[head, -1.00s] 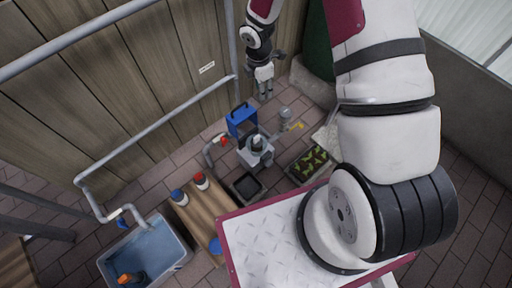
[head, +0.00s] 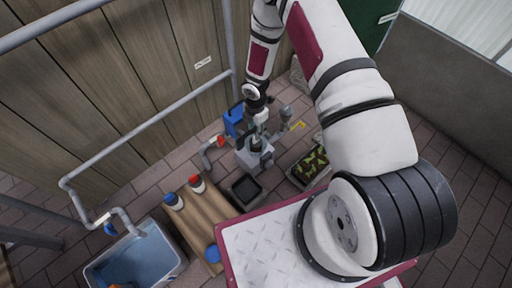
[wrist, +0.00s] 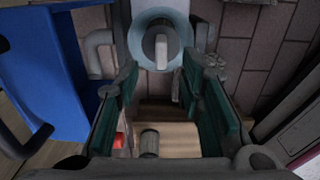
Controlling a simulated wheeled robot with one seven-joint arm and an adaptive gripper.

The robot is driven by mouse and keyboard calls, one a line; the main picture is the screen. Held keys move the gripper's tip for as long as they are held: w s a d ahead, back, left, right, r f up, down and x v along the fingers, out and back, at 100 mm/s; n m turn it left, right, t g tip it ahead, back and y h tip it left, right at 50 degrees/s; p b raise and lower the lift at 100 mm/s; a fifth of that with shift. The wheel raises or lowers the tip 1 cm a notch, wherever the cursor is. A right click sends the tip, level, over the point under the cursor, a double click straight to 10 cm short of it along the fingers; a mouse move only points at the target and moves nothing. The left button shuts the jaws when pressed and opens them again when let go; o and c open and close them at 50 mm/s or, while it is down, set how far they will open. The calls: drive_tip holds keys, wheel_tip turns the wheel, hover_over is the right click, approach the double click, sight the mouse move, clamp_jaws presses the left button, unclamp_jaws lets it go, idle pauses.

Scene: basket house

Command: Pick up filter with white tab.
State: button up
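The filter with the white tab (wrist: 161,50) shows in the wrist view as a round dark piece with a pale upright tab, seated in a grey housing (wrist: 133,16). In the head view the housing (head: 248,158) stands on the brick floor, and my gripper hides most of the filter. My gripper (wrist: 161,72) is open, with its two teal-padded fingers apart on the left and right. The filter appears just beyond the fingertips, roughly centred between them. Nothing is held. I cannot tell the exact gap from fingertips to filter. My gripper (head: 258,138) is above the housing in the head view.
A blue container (head: 233,121) stands close behind the housing, and a grey pipe (head: 207,153) is at its left. A black tray (head: 245,189), a planter (head: 309,166) and a wooden bench (head: 204,217) with bottles are nearby. A water tub (head: 135,262) is at lower left.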

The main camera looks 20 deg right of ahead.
sight(256, 144)
drive_tip(key=shift+d+f+b, duration=0.1)
drive_tip(key=shift+f+b, duration=1.4)
drive_tip(key=shift+f, duration=1.5)
drive_tip(key=shift+r, duration=0.1)
clamp_jaws()
